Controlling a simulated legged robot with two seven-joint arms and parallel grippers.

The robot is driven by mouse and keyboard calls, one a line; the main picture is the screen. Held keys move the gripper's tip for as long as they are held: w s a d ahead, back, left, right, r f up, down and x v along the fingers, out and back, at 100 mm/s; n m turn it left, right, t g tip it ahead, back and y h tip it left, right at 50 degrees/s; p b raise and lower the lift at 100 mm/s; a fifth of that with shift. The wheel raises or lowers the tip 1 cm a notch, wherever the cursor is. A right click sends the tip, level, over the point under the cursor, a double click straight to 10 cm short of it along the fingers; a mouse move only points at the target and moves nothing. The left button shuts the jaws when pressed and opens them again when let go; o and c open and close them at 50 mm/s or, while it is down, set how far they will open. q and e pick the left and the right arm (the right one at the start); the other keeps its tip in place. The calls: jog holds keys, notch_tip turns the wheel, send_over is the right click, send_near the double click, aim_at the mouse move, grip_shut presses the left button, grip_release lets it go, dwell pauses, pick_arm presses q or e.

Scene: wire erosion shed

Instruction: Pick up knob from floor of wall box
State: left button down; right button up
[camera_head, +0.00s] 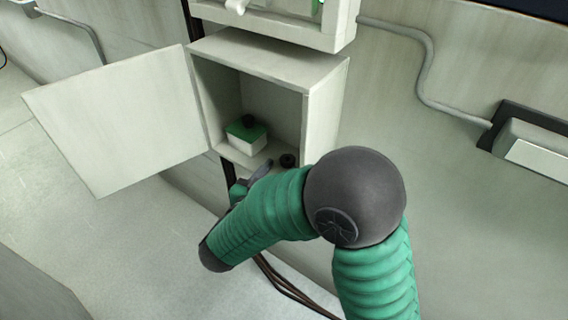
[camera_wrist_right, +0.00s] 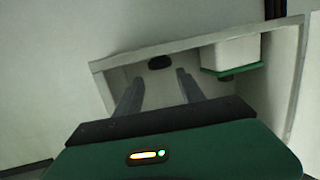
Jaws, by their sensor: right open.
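The wall box (camera_head: 325,105) hangs open on the wall in the head view, and its rim also shows in the right wrist view (camera_wrist_right: 205,42). A small dark knob (camera_head: 288,160) lies on the box floor near the front right; it shows in the right wrist view (camera_wrist_right: 159,62) beyond the fingers. My right gripper (camera_head: 262,170) is at the box's front edge, left of the knob and partly hidden by my arm. In the wrist view its two fingers (camera_wrist_right: 157,85) are apart, with nothing between them. My left gripper is not in view.
A white block with a green top (camera_head: 247,138) and a dark knob on it stands inside the box, left of the loose knob. The box door (camera_head: 120,118) is swung open to the left. Another cabinet (camera_head: 285,22) is above. Dark cables hang below.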

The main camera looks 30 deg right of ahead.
aim_at(289, 158)
jog(key=x, duration=0.3)
jog(key=shift+w+f, duration=0.15)
jog(key=shift+w, duration=0.2)
jog(key=x, duration=0.2)
jog(key=b+x, duration=0.1)
jog(key=x, duration=0.1)
jog(key=b+x, duration=0.1)
jog(key=x, duration=0.1)
jog(key=shift+s+d+f, duration=0.15)
jog(key=shift+s+f, duration=0.05)
jog(key=shift+f, duration=0.05)
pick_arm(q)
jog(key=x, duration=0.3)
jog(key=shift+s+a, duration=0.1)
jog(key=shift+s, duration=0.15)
pick_arm(e)
jog(key=shift+r, duration=0.1)
jog(key=shift+c, duration=0.5)
grip_shut()
